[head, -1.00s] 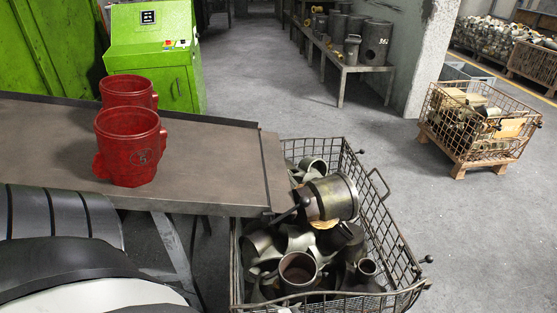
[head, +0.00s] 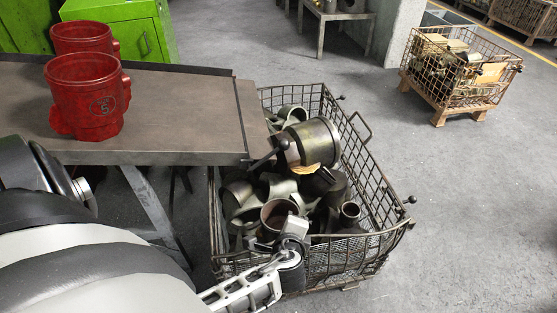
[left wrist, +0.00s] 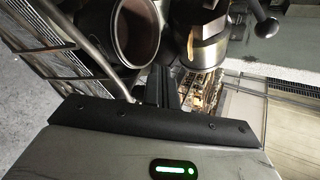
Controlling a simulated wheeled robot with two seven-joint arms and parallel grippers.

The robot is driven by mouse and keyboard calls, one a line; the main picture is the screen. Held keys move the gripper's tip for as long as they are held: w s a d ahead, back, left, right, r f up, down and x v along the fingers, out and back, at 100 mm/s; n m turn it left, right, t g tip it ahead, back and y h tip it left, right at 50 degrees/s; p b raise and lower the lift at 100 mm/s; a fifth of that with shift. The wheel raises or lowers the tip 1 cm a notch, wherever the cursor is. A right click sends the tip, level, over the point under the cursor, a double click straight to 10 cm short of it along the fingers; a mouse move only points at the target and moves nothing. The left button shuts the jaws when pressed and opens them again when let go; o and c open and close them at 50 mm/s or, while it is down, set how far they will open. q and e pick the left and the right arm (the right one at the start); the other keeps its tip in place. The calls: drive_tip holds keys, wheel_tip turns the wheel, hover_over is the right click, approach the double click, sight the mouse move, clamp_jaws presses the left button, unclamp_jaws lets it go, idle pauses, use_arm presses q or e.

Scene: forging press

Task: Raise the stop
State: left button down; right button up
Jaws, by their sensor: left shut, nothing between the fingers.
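The stop (head: 251,118) looks like the flat plate at the right end of the brown table. It lies level with the tabletop. A lever with a black ball knob (head: 283,144) sticks out from its near corner over the basket. A black ball on a rod, which looks like the same knob (left wrist: 267,28), is at the top right of the left wrist view. My left gripper (head: 292,228) is over the near part of the basket, below and apart from the knob. Its black fingers (left wrist: 165,80) are shut and empty. My right gripper is not in view.
A wire basket (head: 375,185) full of metal pipe parts stands beyond the table's end, a large ring (head: 313,142) on top near the knob. Two red cylinders (head: 88,100) stand on the table (head: 175,115). Another crate (head: 460,75) is farther right. The floor between is clear.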

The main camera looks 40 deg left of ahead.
use_arm(q)
drive_tip(key=w+a+r+m+t+y+b, duration=0.1)
drive_tip(key=w+a+r+m+y, duration=0.2)
drive_tip(key=w+r+m+y, duration=0.1)
drive_tip(key=shift+w+a+r+m+t+y, duration=0.2)
drive_tip(key=shift+w+a+m+t+y, duration=0.15)
drive_tip(key=shift+w+y, duration=0.3)
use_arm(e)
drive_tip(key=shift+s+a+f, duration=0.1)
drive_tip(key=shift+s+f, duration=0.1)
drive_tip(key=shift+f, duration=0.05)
